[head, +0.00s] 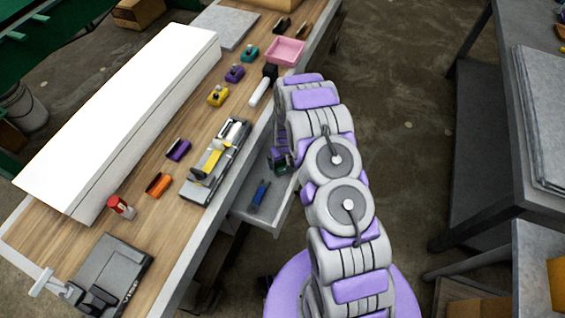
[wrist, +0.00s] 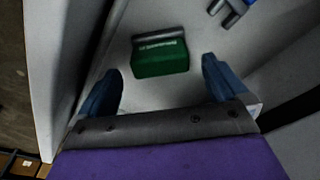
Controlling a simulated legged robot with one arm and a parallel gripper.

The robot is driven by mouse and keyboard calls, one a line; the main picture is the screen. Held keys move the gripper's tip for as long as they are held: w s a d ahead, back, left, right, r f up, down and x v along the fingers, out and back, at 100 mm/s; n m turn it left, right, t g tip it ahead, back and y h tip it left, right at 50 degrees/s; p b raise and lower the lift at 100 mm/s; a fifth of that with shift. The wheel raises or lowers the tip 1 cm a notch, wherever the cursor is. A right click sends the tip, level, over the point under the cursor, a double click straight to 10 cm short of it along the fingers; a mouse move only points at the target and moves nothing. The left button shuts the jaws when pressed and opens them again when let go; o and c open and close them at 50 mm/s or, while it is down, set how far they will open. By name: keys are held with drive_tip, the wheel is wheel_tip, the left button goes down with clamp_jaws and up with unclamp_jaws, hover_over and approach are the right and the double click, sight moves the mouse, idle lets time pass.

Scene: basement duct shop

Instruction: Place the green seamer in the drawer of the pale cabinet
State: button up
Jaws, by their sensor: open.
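The green seamer (wrist: 160,57), a green block with a grey bar along its top edge, lies on the pale floor of the open drawer (wrist: 205,35) in the wrist view. My gripper (wrist: 162,82) is open, with its dark blue fingers spread and a visible gap to the seamer. In the head view, the drawer (head: 240,212) sticks out from under the bench's right edge. My gripper (head: 280,160) is over its far end, where my arm hides most of the seamer. The pale cabinet's body is mostly hidden under the bench.
A blue-handled tool (head: 260,193) lies in the near part of the drawer. The wooden bench (head: 137,210) holds a long white duct (head: 125,115), a pink tray (head: 285,51) and several coloured tools. A dark table (head: 500,150) stands right, with bare floor between.

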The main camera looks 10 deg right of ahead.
wheel_tip(320, 180, up, 10)
drive_tip(key=s+p, duration=0.1)
wheel_tip(320, 180, up, 13)
hover_over(284, 172)
drive_tip(key=s+a, duration=0.1)
drive_tip(key=s, duration=0.4)
drive_tip(key=s+r+g, duration=0.1)
drive_tip(key=s+r, duration=0.7)
drive_tip(key=r, duration=0.3)
drive_tip(key=s+r+m+g, duration=0.1)
drive_tip(key=s+r, duration=0.5)
drive_tip(key=s, duration=0.7)
drive_tip(key=s+r+g, duration=0.1)
drive_tip(key=s+r, duration=0.5)
drive_tip(key=s, duration=0.7)
drive_tip(key=shift+s+a+m, duration=0.25)
drive_tip(key=shift+s+m, duration=0.1)
drive_tip(key=shift+m, duration=0.05)
drive_tip(key=shift+r, duration=0.1)
